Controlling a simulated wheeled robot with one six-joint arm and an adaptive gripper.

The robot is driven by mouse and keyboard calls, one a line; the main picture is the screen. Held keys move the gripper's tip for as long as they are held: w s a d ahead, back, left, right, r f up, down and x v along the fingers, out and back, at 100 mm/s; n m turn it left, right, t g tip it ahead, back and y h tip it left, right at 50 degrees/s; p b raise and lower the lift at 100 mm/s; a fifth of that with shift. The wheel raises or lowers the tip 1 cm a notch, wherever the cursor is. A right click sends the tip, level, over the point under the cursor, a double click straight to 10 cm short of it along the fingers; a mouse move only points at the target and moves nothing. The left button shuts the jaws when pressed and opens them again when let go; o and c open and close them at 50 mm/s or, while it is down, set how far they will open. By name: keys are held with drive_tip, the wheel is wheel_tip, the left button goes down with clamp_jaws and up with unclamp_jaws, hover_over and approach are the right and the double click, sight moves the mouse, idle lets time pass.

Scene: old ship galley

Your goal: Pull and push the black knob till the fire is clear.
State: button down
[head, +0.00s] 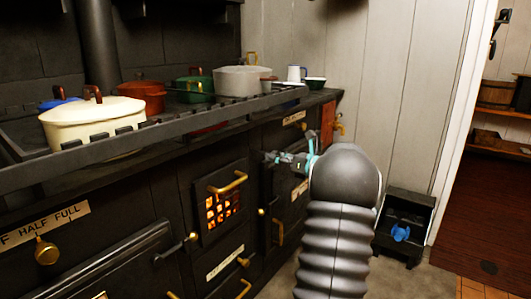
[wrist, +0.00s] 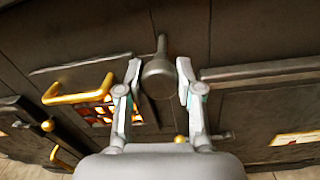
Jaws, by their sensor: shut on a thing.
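The black knob (wrist: 160,78) is round and dark, on a short rod that runs up to the stove front in the wrist view. My gripper (wrist: 160,70) has one finger on each side of the knob and is shut on it. In the head view my gripper (head: 277,158) reaches the stove front from the right, above and right of the fire door; the knob is hard to make out there. The fire (head: 222,210) glows orange behind the barred window of the fire door, and part of it shows in the wrist view (wrist: 97,114).
A brass handle (head: 227,182) crosses the fire door, close left of my gripper. Pots, including a cream one (head: 93,122), stand behind the stove rail (head: 180,112). A black coal box (head: 405,222) with a blue thing inside stands on the floor at right.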

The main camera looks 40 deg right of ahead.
drive_tip(key=shift+s, duration=0.3)
drive_tip(key=shift+d, duration=0.1)
drive_tip(key=c, duration=0.7)
unclamp_jaws()
drive_tip(key=v, duration=1.2)
